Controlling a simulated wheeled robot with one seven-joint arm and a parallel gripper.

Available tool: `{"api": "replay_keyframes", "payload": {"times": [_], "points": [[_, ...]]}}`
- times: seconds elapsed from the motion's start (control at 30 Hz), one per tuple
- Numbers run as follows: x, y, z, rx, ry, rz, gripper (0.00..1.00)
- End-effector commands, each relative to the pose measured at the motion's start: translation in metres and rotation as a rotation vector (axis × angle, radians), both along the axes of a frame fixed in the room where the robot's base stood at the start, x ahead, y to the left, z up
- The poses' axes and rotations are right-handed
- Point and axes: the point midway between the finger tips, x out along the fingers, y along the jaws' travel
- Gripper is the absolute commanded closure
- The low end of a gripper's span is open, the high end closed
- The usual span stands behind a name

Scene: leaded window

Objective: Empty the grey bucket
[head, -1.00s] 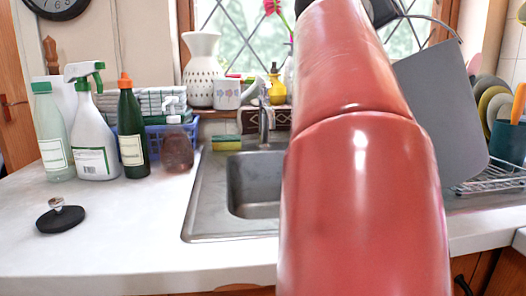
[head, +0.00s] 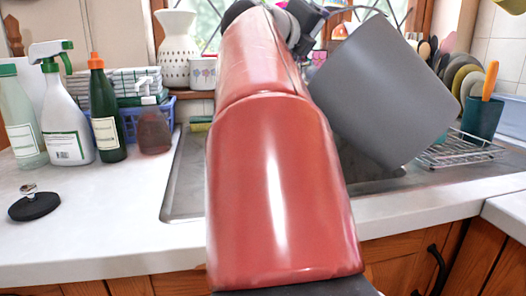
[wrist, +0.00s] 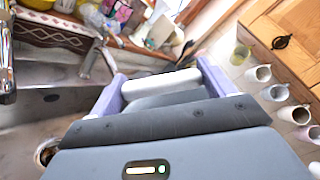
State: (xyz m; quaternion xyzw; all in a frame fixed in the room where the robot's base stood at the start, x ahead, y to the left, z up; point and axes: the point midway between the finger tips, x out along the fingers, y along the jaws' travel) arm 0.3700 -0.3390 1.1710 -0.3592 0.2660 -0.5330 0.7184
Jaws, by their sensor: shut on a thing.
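The grey bucket (head: 385,95) hangs tilted in the head view, in front of the right part of the sink (head: 182,185). Its opening and contents are hidden from me. A thin wire handle (head: 358,10) runs from its top to my gripper (head: 316,18), partly hidden behind my red arm. In the wrist view, my gripper (wrist: 160,80) has purple fingers with a pale bar between them; it is shut on the bucket's handle. I cannot clearly make out the bucket in that view. My arm covers most of the sink basin.
Several bottles (head: 104,110), a blue basket (head: 165,112) and a black plunger-like disc (head: 34,205) stand on the left counter. A dish rack (head: 462,150) with plates and a teal utensil cup (head: 482,118) stands right of the bucket. Several mugs (wrist: 258,73) show in the wrist view.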

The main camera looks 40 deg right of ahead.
Motion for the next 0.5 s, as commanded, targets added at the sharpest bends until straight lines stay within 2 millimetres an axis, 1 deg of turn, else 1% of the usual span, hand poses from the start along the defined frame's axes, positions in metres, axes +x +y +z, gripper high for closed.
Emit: {"api": "replay_keyframes", "payload": {"times": [0.5], "points": [[0.028, 0.009, -0.044, -0.063, 0.2, -0.001, 0.68]]}}
